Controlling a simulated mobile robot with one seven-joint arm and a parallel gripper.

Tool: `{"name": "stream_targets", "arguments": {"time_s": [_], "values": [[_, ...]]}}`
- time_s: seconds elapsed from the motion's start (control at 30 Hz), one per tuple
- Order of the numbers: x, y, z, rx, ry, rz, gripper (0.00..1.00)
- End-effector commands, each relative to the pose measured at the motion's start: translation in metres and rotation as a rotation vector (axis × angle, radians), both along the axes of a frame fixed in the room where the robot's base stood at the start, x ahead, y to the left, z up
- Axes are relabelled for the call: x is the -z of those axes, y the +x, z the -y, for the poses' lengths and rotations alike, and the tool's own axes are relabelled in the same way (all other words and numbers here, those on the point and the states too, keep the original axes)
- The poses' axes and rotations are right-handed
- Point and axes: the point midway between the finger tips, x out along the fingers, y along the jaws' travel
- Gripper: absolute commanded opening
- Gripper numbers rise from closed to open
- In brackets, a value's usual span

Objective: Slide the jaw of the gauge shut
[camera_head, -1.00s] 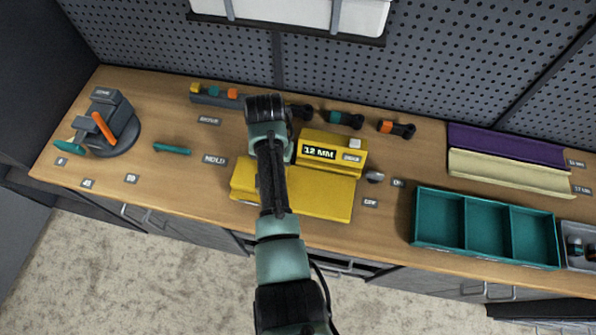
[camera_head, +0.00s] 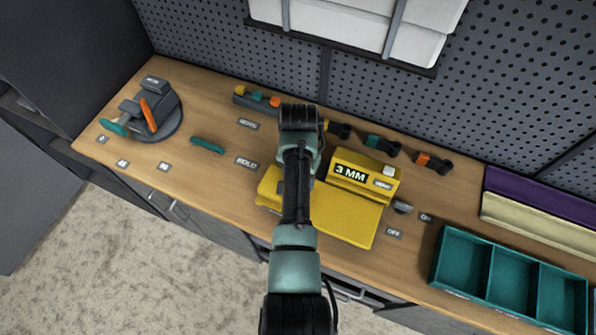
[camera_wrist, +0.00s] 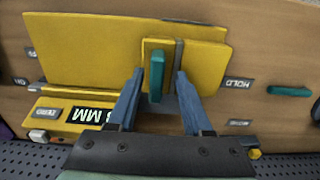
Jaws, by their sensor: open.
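The yellow gauge (camera_head: 335,215) sits on the workbench, and its display (camera_head: 350,172) reads 3 MM. In the wrist view its wide yellow bed (camera_wrist: 95,50) shows upside down. The jaw (camera_wrist: 212,65) is a yellow block at the right end of that bed, with an upright teal handle (camera_wrist: 157,75) near a grey strip. My gripper (camera_wrist: 159,74) is open, with one blue finger on each side of the teal handle. The left finger is close to the handle; a gap shows at the right one. In the head view my arm hides the fingers and the handle.
Right of the gauge are a small knob (camera_head: 402,207) with ON and OFF labels and a teal three-part tray (camera_head: 462,262). Several dark-handled tools (camera_head: 383,146) lie behind. A grey vise (camera_head: 150,110) and a teal bar (camera_head: 207,145) are at left.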

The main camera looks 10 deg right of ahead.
Motion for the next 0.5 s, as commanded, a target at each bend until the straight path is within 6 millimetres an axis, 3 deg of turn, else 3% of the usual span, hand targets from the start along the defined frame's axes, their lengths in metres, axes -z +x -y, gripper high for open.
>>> {"name": "stream_targets", "arguments": {"time_s": [0.17,0.5], "values": [[-0.023,0.001,0.000,-0.001,-0.001,0.005,0.50],[-0.103,0.002,-0.001,-0.001,-0.001,0.007,0.50]]}}
